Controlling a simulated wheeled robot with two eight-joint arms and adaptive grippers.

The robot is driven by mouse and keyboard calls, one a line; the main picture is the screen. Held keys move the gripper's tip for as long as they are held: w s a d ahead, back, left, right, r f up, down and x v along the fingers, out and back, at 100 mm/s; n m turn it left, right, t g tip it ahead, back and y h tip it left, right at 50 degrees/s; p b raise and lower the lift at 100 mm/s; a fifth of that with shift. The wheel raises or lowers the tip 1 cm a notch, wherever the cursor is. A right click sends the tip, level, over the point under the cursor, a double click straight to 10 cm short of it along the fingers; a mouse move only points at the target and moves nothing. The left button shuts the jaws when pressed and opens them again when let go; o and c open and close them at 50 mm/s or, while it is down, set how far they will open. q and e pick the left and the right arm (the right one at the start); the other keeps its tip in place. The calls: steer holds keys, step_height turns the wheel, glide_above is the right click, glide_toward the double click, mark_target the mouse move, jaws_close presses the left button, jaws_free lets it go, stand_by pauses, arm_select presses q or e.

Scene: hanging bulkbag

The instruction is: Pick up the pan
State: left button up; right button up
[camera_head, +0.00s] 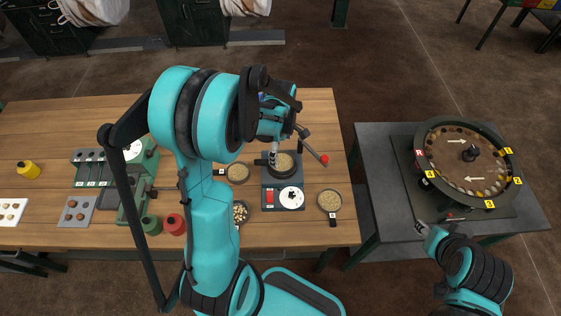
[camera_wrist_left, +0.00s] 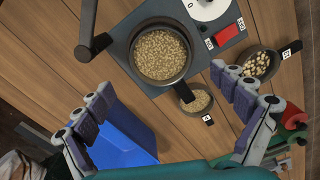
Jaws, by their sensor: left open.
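A round dark pan (camera_head: 285,161) full of grain sits on a grey device with a white dial and a red switch. It shows large in the left wrist view (camera_wrist_left: 162,55), its short black handle pointing toward the lower right there. My left gripper (camera_head: 286,146) is above the pan's far side, open and empty, fingers spread and pointing toward it. I cannot tell how high it is. My right gripper (camera_head: 424,229) is small at the side table's front edge, away from the pan; its jaw state is unclear.
Other small pans stand nearby: one left (camera_head: 238,173), one right (camera_head: 329,201), one with nuts (camera_head: 241,211). A black lever with a red knob (camera_head: 324,159) is right of my left gripper. A blue item (camera_wrist_left: 125,143) lies below. A round tray (camera_head: 466,181) stands right.

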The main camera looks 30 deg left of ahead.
mark_target(279, 163)
arm_select(q)
steer(key=f, duration=0.2)
steer(key=f+b, duration=0.1)
steer(key=f, duration=0.2)
steer(key=shift+s+a+f, duration=0.1)
steer(key=shift+a+f, duration=0.15)
steer(key=shift+f, duration=0.1)
steer(key=shift+c, duration=0.3)
steer(key=c, duration=1.3)
